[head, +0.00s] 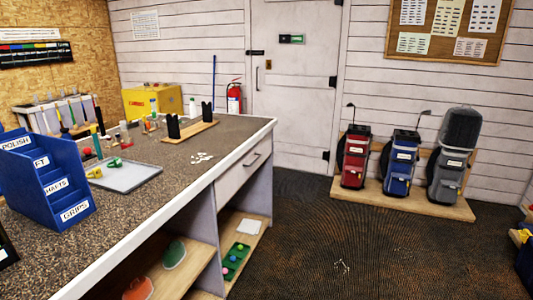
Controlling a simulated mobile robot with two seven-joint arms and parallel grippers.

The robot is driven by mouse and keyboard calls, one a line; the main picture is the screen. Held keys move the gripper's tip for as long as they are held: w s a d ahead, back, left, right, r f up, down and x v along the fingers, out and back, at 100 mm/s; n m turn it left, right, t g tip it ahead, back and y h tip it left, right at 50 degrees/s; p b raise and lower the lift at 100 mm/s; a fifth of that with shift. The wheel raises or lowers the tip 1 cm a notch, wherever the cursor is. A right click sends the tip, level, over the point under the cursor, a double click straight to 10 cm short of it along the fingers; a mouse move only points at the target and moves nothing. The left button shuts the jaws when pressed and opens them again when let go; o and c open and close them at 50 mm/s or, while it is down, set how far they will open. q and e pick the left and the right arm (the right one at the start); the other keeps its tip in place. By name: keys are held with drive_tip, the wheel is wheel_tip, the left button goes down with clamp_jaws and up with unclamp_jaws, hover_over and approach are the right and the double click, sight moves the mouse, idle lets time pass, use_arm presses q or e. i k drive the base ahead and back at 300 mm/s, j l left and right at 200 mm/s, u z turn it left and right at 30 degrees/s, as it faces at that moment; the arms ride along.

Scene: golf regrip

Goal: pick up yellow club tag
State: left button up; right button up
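A small yellow item (95,172) lies at the left end of the grey tray (132,176) on the workbench, close to the blue bin. It may be the yellow club tag, but it is too small to tell. A green item (114,163) lies to its right at the tray's back edge. Neither of my grippers is in view.
A blue stepped bin (73,212) stands on the workbench (190,175) left of the tray. Small white pieces (201,158) and a wooden stand (191,131) are farther right. Golf bags (402,155) stand by the far wall. The dark floor (370,245) right of the bench is largely open.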

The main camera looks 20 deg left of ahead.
sight(98, 172)
drive_tip(key=i+l+u, duration=0.1)
drive_tip(key=i+u, duration=0.25)
drive_tip(key=i+l+u, duration=0.1)
drive_tip(key=u, duration=0.25)
drive_tip(key=i+l+u, duration=0.2)
drive_tip(key=u, duration=0.15)
drive_tip(key=i+l+u, duration=0.15)
drive_tip(key=u, duration=0.35)
drive_tip(key=i+l+u, duration=0.25)
drive_tip(key=u, duration=0.2)
drive_tip(key=i+l+u, duration=0.1)
drive_tip(key=l+u, duration=0.25)
drive_tip(key=u, duration=0.15)
drive_tip(key=i+l+u, duration=0.1)
drive_tip(key=l+u, duration=0.4)
drive_tip(key=j, duration=0.15)
